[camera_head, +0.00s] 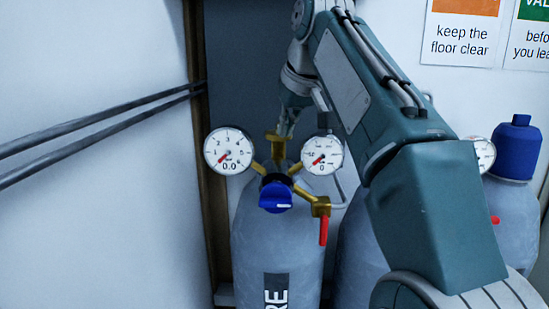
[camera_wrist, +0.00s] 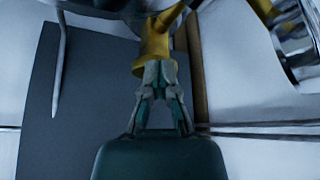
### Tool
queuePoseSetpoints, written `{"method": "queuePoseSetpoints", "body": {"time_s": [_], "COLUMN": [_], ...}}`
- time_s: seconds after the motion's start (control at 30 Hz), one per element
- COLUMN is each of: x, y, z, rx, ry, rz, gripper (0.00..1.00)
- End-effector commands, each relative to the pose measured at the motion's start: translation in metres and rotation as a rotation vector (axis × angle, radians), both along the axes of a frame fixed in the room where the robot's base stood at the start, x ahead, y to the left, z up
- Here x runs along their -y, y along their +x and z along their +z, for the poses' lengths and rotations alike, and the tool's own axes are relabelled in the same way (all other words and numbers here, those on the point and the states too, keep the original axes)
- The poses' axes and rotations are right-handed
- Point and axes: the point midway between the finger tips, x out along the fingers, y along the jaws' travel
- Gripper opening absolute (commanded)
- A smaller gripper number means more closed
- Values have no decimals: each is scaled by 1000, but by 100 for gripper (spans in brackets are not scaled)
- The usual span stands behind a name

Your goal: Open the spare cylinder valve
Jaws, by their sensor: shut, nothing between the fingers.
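The spare cylinder (camera_head: 262,245) stands upright in the middle of the head view, its dark label partly cut off and ending in "RE". A brass valve (camera_head: 276,146) is on top; it also shows in the wrist view (camera_wrist: 155,45). The left gauge (camera_head: 228,151) and right gauge (camera_head: 321,155) have red needles low, with readouts of 0.0 and 0. A blue knob (camera_head: 275,196) sits in front, and a red lever (camera_head: 323,231) hangs down at its right. My gripper (camera_wrist: 162,72) is shut and empty, its fingertips at the brass; I cannot tell whether they touch.
A second cylinder (camera_head: 357,262) stands close on the right, mostly behind my arm. A blue-capped cylinder (camera_head: 515,205) is at the far right. Two dark rails (camera_head: 100,122) run along the left wall. Paper signs (camera_head: 465,32) hang upper right.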

Motion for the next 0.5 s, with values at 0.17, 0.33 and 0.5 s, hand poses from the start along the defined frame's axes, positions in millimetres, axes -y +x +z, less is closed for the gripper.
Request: {"method": "queuePoseSetpoints", "body": {"time_s": [0.17,0.33,0.5], "x": [5,8,12], "y": [2,4,7], "z": [0,0,0], "rx": [0,-2,-2], "ry": [0,1,1], "rz": [-1,0,0], "gripper": [0,0,0]}}
